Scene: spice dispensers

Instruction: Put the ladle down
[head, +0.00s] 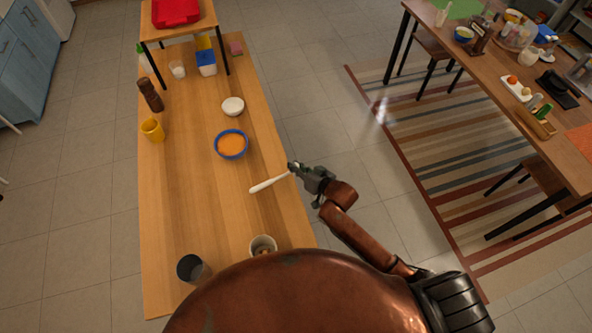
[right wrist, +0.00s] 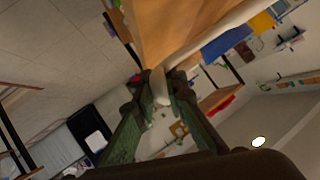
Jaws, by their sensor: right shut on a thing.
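The white ladle (head: 268,184) is in my right gripper (head: 294,170), which is shut on one end of it at the right edge of the wooden table (head: 190,230). The ladle points left over the tabletop; I cannot tell whether it touches the wood. In the right wrist view, the ladle (right wrist: 160,86) runs between the two fingers of my right gripper (right wrist: 161,95), with the table (right wrist: 175,30) beyond. My left gripper is not in view.
A blue-rimmed bowl of orange food (head: 231,144) and a white bowl (head: 233,106) stand beyond the ladle. A dark cup (head: 190,268) and a pale cup (head: 262,245) stand near me. A yellow mug (head: 152,130) and brown grinder (head: 151,96) stand left. The table's middle-left is clear.

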